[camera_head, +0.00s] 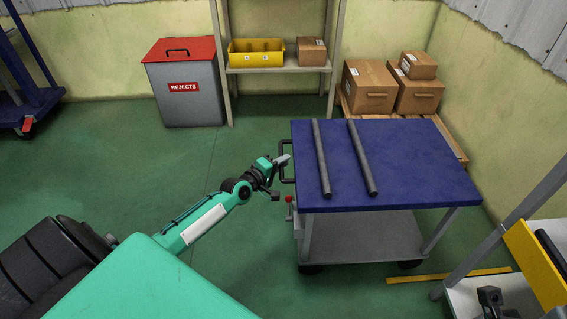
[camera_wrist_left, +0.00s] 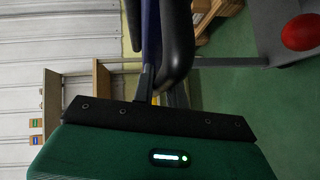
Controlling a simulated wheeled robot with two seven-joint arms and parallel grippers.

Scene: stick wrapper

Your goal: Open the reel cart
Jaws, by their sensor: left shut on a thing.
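The reel cart (camera_head: 420,165) has a blue top and a grey lower shelf, and stands right of centre in the head view. A black handle (camera_head: 287,147) sticks out from its left side. My left gripper (camera_head: 279,164) is at this handle and is shut on it. The dark curved handle also shows close up in the left wrist view (camera_wrist_left: 177,45). A red knob (camera_head: 289,199) sits low on the cart's left side, below the gripper. It shows as a red ball in the left wrist view (camera_wrist_left: 300,32). I do not see my right gripper.
Two dark rods (camera_head: 321,160) (camera_head: 362,160) lie on the cart top. Cardboard boxes (camera_head: 369,88) stand on a pallet behind it. A grey rejects bin (camera_head: 184,98) and a shelf (camera_head: 278,65) stand at the back. Green floor left of the cart is clear.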

